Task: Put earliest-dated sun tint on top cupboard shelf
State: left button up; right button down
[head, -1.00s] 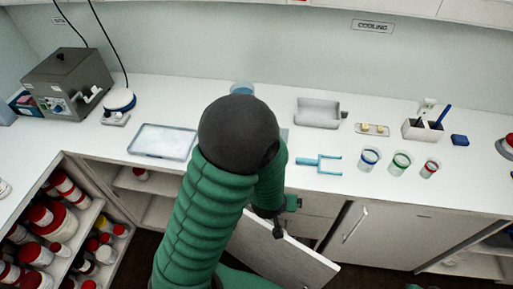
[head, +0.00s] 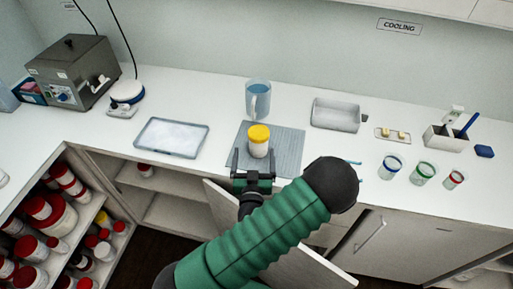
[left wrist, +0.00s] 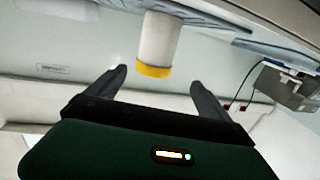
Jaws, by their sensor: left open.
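A white jar with a yellow lid (head: 259,141) stands upright on a grey mat (head: 287,142) on the counter. In the left wrist view the jar (left wrist: 159,42) shows upside down, ahead of the fingers; any date on it cannot be read. My left gripper (head: 253,160) is open at the near edge of the mat, its fingers pointing toward the jar, apart from it. The open fingers also show in the left wrist view (left wrist: 160,85). An open cupboard (head: 170,212) under the counter has shelves, with a small red-lidded jar (head: 145,169) on its top shelf. My right gripper is not in view.
A jug (head: 258,98) stands behind the mat and a tray (head: 172,138) lies left of it. Cups (head: 422,173) and a grey dish (head: 336,114) are to the right. Red-lidded jars (head: 58,215) fill the left shelves. An open cupboard door (head: 300,268) juts out below.

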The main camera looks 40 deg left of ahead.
aim_at(259, 134)
pick_arm(q)
jog(key=w+b, duration=0.1)
jog(key=w+a+f+b, duration=0.1)
jog(key=b, duration=0.1)
jog(key=shift+f+b, duration=0.15)
jog(key=shift+b, duration=0.15)
jog(key=shift+w+r+p, duration=0.65)
jog(key=shift+w+r, duration=0.25)
jog(key=shift+r, duration=0.05)
jog(key=shift+w, duration=0.25)
jog(key=w+a, duration=0.2)
jog(key=w+a+f+p, duration=0.1)
jog(key=w+a, duration=0.1)
jog(key=shift+a, duration=0.4)
jog(key=shift+a+f, duration=0.1)
jog(key=shift+a, duration=0.1)
jog(key=shift+d+r, duration=0.25)
jog(key=shift+d, duration=0.3)
jog(key=c, duration=0.4)
jog(key=shift+d, duration=0.25)
jog(key=c, duration=0.5)
jog(key=shift+s+a, duration=0.1)
jog(key=shift+a, duration=0.2)
jog(key=c, duration=0.7)
jog(key=shift+c, duration=1.3)
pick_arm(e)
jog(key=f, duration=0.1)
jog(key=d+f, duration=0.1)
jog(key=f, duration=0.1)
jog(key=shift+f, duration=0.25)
